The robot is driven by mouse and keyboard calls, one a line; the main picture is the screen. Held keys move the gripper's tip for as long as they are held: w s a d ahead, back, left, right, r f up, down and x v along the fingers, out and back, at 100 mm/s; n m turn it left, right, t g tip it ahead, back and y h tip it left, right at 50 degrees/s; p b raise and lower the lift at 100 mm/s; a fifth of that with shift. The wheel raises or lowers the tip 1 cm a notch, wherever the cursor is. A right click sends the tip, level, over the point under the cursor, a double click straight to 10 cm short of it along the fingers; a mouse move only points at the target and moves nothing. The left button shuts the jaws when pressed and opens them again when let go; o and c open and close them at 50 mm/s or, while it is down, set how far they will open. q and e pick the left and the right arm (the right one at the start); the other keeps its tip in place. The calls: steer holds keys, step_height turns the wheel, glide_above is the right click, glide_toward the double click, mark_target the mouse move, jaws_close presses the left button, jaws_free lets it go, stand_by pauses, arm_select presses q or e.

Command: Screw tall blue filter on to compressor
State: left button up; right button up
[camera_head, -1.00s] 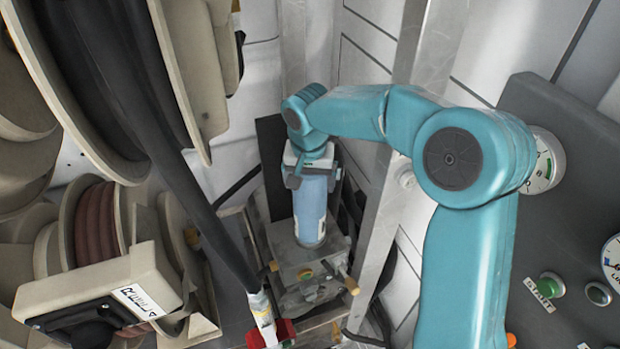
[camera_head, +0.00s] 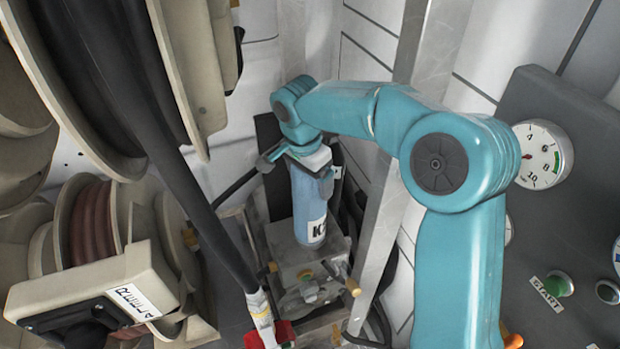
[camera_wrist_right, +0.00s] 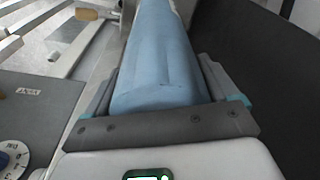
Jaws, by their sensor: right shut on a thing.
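The tall blue filter (camera_head: 307,207) stands upright on top of the grey metal compressor (camera_head: 298,262) in the head view. Its lower end meets the compressor's top, and a white label with dark lettering faces the camera. My right gripper (camera_head: 298,170) is at the filter's upper end, shut on it from above. In the right wrist view the filter (camera_wrist_right: 160,60) runs between the two fingers of the gripper (camera_wrist_right: 165,95), away from the camera. Whether the thread has engaged cannot be seen. My left gripper is not in view.
Beige hose reels (camera_head: 90,230) fill the left side. A black hose (camera_head: 190,190) with a red-ended nozzle (camera_head: 268,335) hangs just left of the compressor. A metal post (camera_head: 385,190) stands close on the right. A grey panel with gauges (camera_head: 543,155) and buttons is at far right.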

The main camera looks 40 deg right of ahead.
steer(key=m, duration=0.2)
steer(key=shift+m, duration=0.4)
steer(key=o, duration=1.1)
steer(key=shift+o, duration=0.2)
steer(key=shift+w+d+f, duration=0.15)
step_height(320, 180, up, 4)
steer(key=p, duration=0.3)
step_height(320, 180, up, 2)
steer(key=shift+r+p, duration=0.1)
steer(key=shift+p, duration=0.75)
